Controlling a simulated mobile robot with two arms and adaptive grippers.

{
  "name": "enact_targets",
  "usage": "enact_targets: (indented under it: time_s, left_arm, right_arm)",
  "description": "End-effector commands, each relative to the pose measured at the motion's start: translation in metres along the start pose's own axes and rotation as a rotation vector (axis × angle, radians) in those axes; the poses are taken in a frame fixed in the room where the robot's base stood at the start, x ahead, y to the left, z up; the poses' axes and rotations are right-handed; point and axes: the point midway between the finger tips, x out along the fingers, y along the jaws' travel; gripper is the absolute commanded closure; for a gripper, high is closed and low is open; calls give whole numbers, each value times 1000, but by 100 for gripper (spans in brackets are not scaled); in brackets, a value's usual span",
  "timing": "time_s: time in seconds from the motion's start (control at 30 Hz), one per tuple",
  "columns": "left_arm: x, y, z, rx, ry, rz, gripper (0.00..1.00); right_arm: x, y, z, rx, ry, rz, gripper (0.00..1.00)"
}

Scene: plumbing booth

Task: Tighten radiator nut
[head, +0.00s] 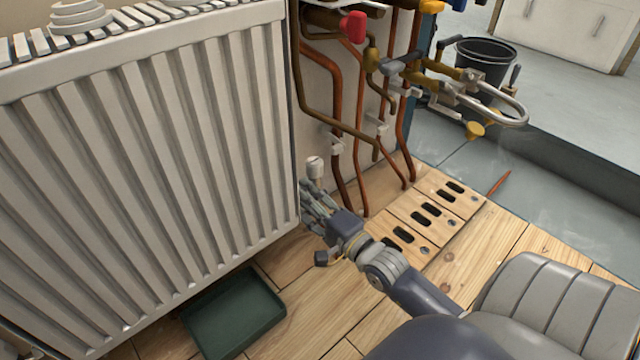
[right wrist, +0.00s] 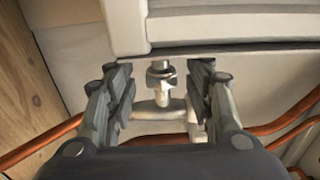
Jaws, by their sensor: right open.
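The white radiator (head: 150,150) fills the left of the head view, and its lower edge shows at the top of the right wrist view (right wrist: 235,28). The radiator nut (right wrist: 161,72) is a small metal hex nut just below that edge, on a pale metal valve fitting (right wrist: 160,108). My right gripper (head: 312,200) is at the radiator's lower right corner. In the right wrist view (right wrist: 161,90) its fingers are open, one on each side of the nut, with gaps between. The head view hides the nut; a white valve cap (head: 315,167) shows above the fingers. My left gripper is not in view.
Copper pipes (head: 357,150) run down the wall right of the radiator, with valves above, one with a red handle (head: 353,27). A green tray (head: 234,316) lies on the wooden floor below. Slotted boards (head: 425,215) lie right of my gripper. A black bucket (head: 486,62) stands behind.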

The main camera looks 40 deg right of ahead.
Motion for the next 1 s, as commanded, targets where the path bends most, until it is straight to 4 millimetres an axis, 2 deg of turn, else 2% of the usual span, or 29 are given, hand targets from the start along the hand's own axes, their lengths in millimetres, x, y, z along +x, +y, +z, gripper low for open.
enact_targets:
  time_s: [0.6, 0.8, 1.0]
  left_arm:
    - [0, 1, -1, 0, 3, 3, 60]
    - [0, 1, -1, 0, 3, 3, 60]
    - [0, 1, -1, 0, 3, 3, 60]
  right_arm:
    - [-93, 1, 0, 0, -1, 5, 52]
    - [-110, 0, 0, 1, 0, 1, 52]
    - [-116, 0, 0, 0, 0, 0, 52]
